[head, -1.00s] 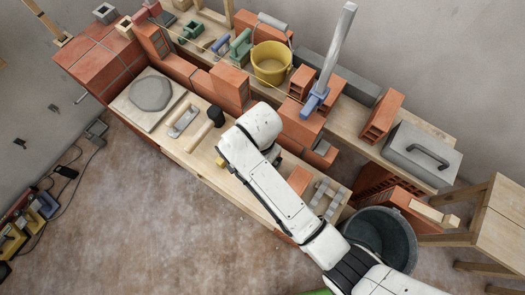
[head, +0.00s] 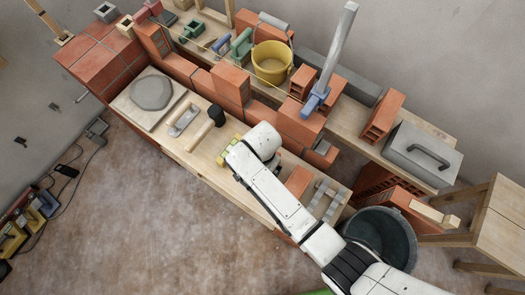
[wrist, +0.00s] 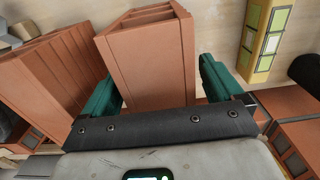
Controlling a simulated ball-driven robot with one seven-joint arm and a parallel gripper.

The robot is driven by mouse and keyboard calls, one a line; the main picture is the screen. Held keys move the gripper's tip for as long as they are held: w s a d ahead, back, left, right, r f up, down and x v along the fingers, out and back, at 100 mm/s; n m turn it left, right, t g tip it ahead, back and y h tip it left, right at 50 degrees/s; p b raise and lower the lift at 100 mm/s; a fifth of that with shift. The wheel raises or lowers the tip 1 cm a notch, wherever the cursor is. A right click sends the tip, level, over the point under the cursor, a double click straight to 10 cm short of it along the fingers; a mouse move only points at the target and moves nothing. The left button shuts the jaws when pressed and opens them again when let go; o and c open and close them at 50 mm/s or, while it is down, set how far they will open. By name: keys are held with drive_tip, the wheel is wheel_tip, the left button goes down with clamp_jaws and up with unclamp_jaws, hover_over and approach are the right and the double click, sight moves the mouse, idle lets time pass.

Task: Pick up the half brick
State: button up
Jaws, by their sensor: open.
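The half brick (wrist: 148,62), an orange-red block with a ridged, recessed end, stands between the two teal fingers of my open gripper (wrist: 160,85) in the wrist view. A gap shows beside the right finger; the left finger is close to the brick, and I cannot tell if it touches. In the head view my white arm hides the fingers and the brick between them.
Another orange brick (wrist: 48,82) is close by the left finger. A yellow level (wrist: 264,38) lies on the board to the right. In the head view a mallet (head: 207,128), a brick wall (head: 232,90) and a dark bucket (head: 385,238) surround the arm.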

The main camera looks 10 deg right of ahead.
drive_tip(key=c, duration=1.5)
drive_tip(key=shift+r, duration=0.1)
drive_tip(key=shift+c, duration=0.2)
